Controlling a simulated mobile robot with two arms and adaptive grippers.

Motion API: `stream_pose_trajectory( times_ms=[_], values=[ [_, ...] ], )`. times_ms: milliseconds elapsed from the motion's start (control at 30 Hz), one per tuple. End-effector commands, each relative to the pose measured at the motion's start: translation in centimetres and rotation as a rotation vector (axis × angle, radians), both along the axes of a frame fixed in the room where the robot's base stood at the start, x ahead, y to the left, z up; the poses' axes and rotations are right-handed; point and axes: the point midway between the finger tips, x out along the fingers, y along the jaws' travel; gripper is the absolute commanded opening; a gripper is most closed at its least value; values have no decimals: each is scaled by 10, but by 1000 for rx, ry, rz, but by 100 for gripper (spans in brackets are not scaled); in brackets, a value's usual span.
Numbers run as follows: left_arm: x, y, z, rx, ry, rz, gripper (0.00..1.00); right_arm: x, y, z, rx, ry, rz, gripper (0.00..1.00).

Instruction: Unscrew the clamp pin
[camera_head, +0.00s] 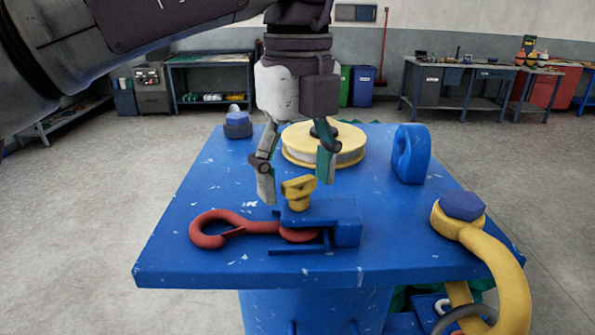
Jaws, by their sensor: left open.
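The clamp pin (298,191) has a yellow wing-shaped head and stands upright in the top of a blue clamp (345,217) on the blue table. A red hook (213,229) lies with its right end in the clamp. My left gripper (295,190) points straight down over the clamp. Its fingers are open, with the yellow head between or just in front of the fingertips; I cannot tell whether they touch it. My right gripper does not show.
The blue table (185,262) also bears a yellow-rimmed spool (345,155), a blue eye piece (410,155), a blue-grey bolt-like piece (237,122) and a large yellow shackle (500,260) at its right edge. The front left of the tabletop is clear. Workbenches (440,90) stand far behind.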

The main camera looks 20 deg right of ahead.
Motion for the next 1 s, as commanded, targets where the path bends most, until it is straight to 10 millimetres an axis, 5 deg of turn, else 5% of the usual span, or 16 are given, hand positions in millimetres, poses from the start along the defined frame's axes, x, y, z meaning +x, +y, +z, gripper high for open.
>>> stream_pose_trajectory(
  times_ms=[267,633,1000],
  values=[
    [1,0,12,-2,-3,2,69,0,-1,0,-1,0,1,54],
    [1,-1,66,-1,-2,2,69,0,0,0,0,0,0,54],
    [0,0,75,-1,0,-1,69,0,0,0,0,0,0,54]
  ],
)
